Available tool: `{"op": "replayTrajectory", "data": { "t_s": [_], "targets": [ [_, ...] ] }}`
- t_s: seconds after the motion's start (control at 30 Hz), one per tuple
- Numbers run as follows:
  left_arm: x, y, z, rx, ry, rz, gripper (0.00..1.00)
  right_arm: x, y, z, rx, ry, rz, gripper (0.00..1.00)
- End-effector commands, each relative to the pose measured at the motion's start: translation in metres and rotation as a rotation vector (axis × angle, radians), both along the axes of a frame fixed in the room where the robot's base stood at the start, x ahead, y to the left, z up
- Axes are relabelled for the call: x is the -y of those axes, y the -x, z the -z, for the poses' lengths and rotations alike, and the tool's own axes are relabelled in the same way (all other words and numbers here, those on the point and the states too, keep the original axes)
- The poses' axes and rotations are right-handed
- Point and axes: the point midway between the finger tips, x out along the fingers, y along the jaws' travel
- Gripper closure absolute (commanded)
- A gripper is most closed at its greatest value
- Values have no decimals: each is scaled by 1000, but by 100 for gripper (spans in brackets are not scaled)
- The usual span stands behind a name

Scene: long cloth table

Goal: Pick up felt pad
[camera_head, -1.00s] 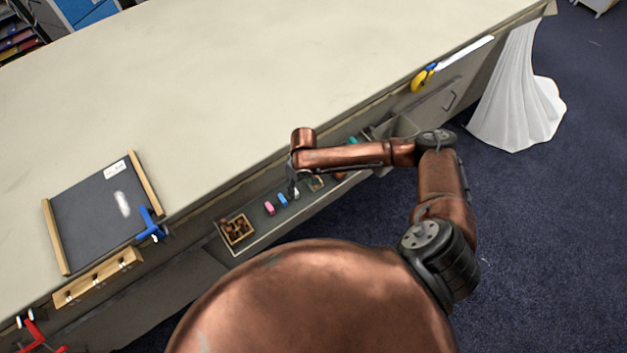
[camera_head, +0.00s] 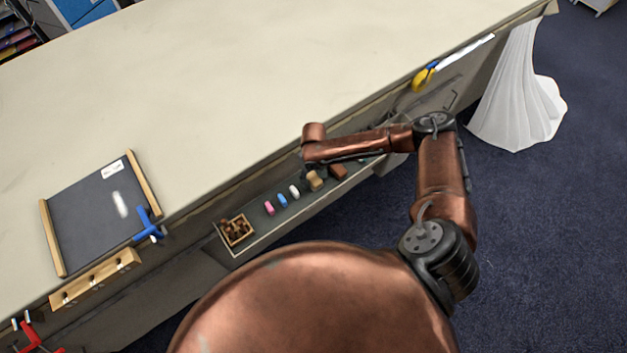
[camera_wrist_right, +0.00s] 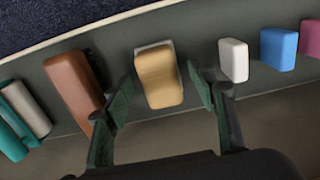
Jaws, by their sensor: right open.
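A tan block with a thin pale layer along one edge (camera_wrist_right: 159,78) lies on the dark narrow shelf; I take it to be the felt pad. In the head view it is the tan piece (camera_head: 316,181) just below the end of my right arm. My right gripper (camera_wrist_right: 161,80) is open, with one green-lined finger on each side of the block. Both fingers look apart from it, and nothing is held. In the head view its fingers are hidden under my wrist. My left gripper is not in view.
A brown block (camera_wrist_right: 75,85) lies left of the tan one in the wrist view; a white block (camera_wrist_right: 233,60), a blue block (camera_wrist_right: 280,49) and a pink one lie to the right. A small box (camera_head: 236,230) stands at the shelf's left end. The tabletop (camera_head: 250,80) is largely bare.

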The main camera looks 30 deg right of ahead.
Motion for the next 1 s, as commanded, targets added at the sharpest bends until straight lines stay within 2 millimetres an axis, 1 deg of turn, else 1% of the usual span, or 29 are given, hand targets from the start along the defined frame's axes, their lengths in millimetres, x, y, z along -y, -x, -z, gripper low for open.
{"op": "replayTrajectory", "data": {
  "t_s": [0.2,0.87,1.0],
  "targets": [
    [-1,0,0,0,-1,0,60,0,0,0,1,0,0,48],
    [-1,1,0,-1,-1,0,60,0,0,0,1,0,0,93],
    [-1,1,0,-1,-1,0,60,0,-1,0,2,0,0,94]
  ]
}}
